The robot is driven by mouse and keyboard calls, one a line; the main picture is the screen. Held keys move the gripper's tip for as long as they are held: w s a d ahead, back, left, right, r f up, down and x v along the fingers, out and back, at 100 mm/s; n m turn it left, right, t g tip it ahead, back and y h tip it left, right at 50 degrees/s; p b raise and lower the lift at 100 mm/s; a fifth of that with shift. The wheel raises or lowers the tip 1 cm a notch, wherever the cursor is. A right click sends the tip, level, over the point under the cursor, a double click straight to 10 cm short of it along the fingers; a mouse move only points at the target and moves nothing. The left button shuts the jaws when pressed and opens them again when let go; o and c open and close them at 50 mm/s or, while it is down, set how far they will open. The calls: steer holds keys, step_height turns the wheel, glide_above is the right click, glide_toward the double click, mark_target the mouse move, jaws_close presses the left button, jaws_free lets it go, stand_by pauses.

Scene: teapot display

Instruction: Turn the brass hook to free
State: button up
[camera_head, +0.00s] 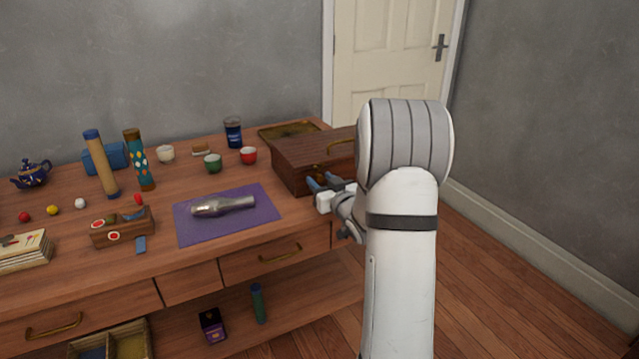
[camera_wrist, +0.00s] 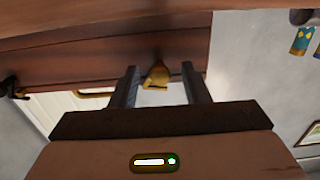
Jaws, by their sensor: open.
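The brass hook (camera_wrist: 157,75) shows in the wrist view on the front of the brown wooden box (camera_wrist: 70,42). My gripper (camera_wrist: 159,69) is open, with one dark finger on each side of the hook and visible gaps between. Whether the fingertips touch the box is unclear. In the head view the closed box (camera_head: 295,160) stands at the right end of the table, and my gripper (camera_head: 322,183) is at its front. There the gripper and arm hide part of the box front, and the hook is hard to make out.
A silver flask (camera_head: 223,205) lies on a purple mat (camera_head: 190,232) left of the box on the wooden table (camera_head: 70,265). Cups and a dark blue jar (camera_head: 233,132) stand behind. A tray (camera_head: 272,131) lies behind the box. The floor on the right is clear.

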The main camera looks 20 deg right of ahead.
steer(key=shift+c, duration=0.3)
jaws_close()
steer(key=shift+a, duration=0.25)
steer(key=shift+d, duration=0.1)
steer(key=m, duration=0.6)
steer(key=shift+d+p, duration=0.1)
steer(key=shift+p, duration=0.3)
steer(key=m+p, duration=0.1)
steer(key=m, duration=0.2)
steer(key=shift+m+p, duration=0.45)
steer(key=shift+m, duration=1.55)
